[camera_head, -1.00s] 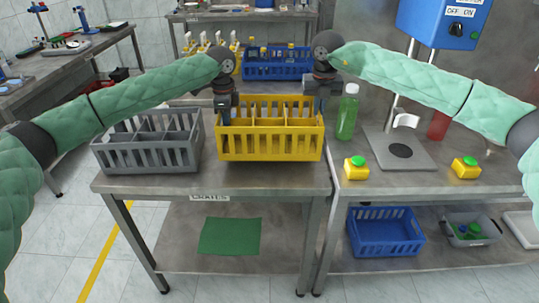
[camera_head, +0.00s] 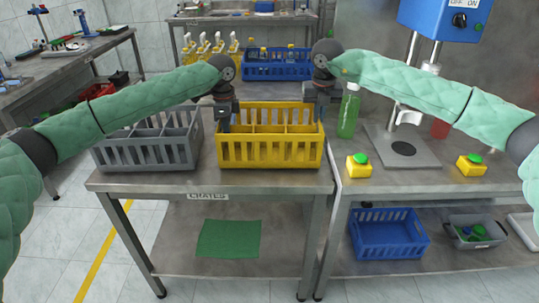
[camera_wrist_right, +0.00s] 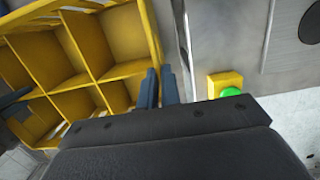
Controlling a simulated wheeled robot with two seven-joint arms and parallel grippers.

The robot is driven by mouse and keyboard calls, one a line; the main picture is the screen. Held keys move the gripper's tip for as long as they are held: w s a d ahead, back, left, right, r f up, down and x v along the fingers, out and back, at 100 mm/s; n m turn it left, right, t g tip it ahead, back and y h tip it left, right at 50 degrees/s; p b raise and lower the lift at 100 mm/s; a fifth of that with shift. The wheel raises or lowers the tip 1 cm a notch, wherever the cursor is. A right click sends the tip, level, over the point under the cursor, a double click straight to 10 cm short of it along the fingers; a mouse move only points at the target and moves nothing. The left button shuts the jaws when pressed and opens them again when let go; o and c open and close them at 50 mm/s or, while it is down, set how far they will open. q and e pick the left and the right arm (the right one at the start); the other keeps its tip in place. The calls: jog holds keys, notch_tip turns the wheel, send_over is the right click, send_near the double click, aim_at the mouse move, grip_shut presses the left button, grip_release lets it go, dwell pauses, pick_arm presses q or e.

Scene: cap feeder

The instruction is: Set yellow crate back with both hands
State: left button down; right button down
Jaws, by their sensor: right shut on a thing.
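The yellow crate (camera_head: 270,154) is upright at the right of the near table, with empty compartments visible inside. It looks to be at the tabletop, but I cannot tell whether its base touches. My right gripper (camera_head: 319,107) is shut on the crate's right wall. In the right wrist view, its blue fingers (camera_wrist_right: 160,86) are beside the yellow crate's rim (camera_wrist_right: 156,30). My left gripper (camera_head: 226,114) is at the crate's left wall with a finger pointing down. Whether its jaws are closed is hidden.
A grey crate (camera_head: 150,155) stands close on the left. A blue crate (camera_head: 275,70) with bottles is behind. A green bottle (camera_head: 348,115) and a yellow button box (camera_head: 359,166) are close on the right. Bare tabletop (camera_head: 265,180) shows in front.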

pick_arm(q)
jog(key=shift+f, duration=0.25)
pick_arm(e)
jog(key=shift+f, duration=0.25)
pick_arm(q)
jog(key=c, duration=1.6)
grip_release()
jog(key=shift+c, duration=0.2)
pick_arm(e)
jog(key=c, duration=1.6)
grip_release()
pick_arm(q)
jog(key=shift+r, duration=0.15)
pick_arm(e)
jog(key=shift+r, duration=0.55)
pick_arm(q)
notch_tip(320, 180, up, 12)
pick_arm(e)
notch_tip(320, 180, up, 11)
jog(key=s, duration=0.1)
jog(key=shift+s, duration=0.4)
jog(key=shift+f, duration=0.15)
